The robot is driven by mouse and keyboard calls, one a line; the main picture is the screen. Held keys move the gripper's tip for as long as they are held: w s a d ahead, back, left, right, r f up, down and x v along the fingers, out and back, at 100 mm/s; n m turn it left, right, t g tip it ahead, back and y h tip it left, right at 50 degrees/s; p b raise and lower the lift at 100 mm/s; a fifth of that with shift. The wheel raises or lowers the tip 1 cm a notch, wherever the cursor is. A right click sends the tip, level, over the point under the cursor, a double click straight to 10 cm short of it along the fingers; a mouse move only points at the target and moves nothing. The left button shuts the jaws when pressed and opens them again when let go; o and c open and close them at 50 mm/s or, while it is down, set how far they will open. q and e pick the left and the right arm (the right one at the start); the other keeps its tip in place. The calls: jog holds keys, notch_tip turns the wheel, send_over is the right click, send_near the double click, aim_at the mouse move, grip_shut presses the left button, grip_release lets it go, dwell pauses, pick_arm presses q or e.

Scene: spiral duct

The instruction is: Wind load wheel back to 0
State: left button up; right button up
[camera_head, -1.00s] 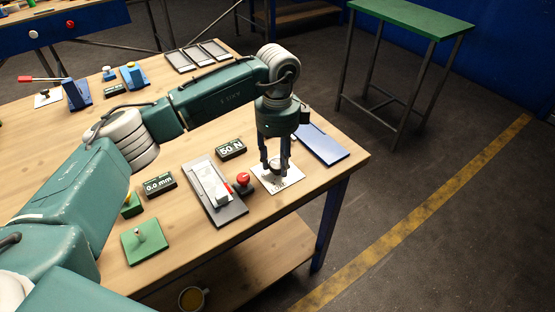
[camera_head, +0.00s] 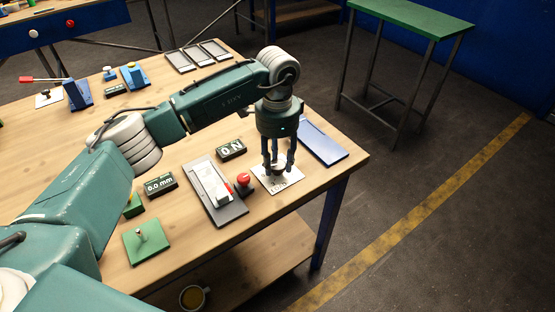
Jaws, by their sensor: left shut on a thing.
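The load wheel (camera_head: 279,172) is a small dark knob on a white labelled plate (camera_head: 284,186) near the right end of the wooden table. My left gripper (camera_head: 278,169) points down over it and is shut on the wheel; its fingers hide much of the wheel. A dark display (camera_head: 231,149) behind the plate reads "0 N". A second display (camera_head: 160,185) to the left reads "0.0 mm". My right gripper does not show.
A red-topped knob (camera_head: 243,180) and a grey fixture with a pale block (camera_head: 214,192) stand just left of the plate. A blue tray (camera_head: 322,143) lies behind right. A green plate with a small peg (camera_head: 148,240) is at the front left.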

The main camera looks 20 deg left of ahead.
aim_at(277, 164)
pick_arm(q)
jog(key=shift+w+r, duration=0.1)
dwell(0.4)
jog(key=o, duration=1.2)
notch_tip(277, 164, up, 12)
jog(key=shift+f, duration=0.1)
